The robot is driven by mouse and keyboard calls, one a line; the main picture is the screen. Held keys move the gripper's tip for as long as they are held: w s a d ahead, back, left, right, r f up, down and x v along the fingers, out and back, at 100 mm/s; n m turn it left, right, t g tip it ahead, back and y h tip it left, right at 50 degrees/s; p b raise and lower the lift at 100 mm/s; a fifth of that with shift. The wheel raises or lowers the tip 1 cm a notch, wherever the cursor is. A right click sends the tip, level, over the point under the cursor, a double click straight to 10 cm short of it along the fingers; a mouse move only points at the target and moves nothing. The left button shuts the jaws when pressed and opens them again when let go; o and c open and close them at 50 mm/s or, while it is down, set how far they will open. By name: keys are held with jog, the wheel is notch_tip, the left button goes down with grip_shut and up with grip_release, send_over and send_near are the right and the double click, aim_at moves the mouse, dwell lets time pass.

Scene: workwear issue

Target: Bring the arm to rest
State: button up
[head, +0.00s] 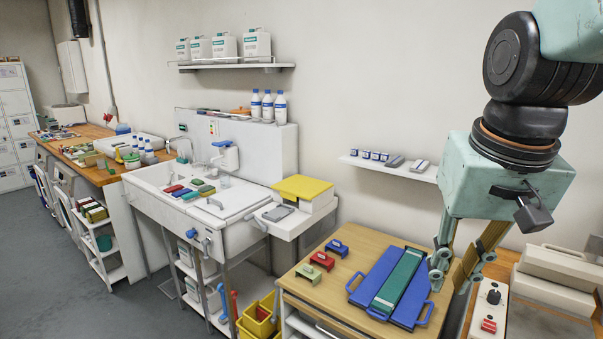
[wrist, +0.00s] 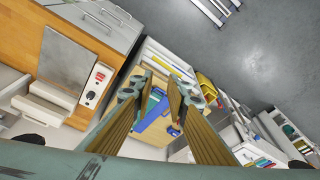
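My gripper (head: 453,276) hangs pointing down at the right of the head view, above the right side of a wooden table (head: 372,248). In the wrist view my gripper (wrist: 160,92) has its two fingers apart, with nothing between them. The table shows far below through the gap. A blue tray or board with handles (head: 372,279) lies on the table, with a long green piece (head: 398,282) along it. The blue board also shows in the wrist view (wrist: 155,123), partly hidden by the fingers. My gripper appears apart from everything.
Blue, red and green handled blocks (head: 322,260) sit at the table's left. A control box with a knob and red buttons (head: 489,311) stands right of my gripper. A wall shelf (head: 390,168) with small items is behind. A sink unit (head: 190,195) stands further left.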

jog(key=s+a+n+t, duration=0.1)
jog(key=s+a, duration=0.2)
jog(key=s, duration=1.2)
jog(key=shift+s+r+n, duration=0.15)
jog(key=shift+s+n, duration=0.15)
jog(key=shift+n, duration=0.1)
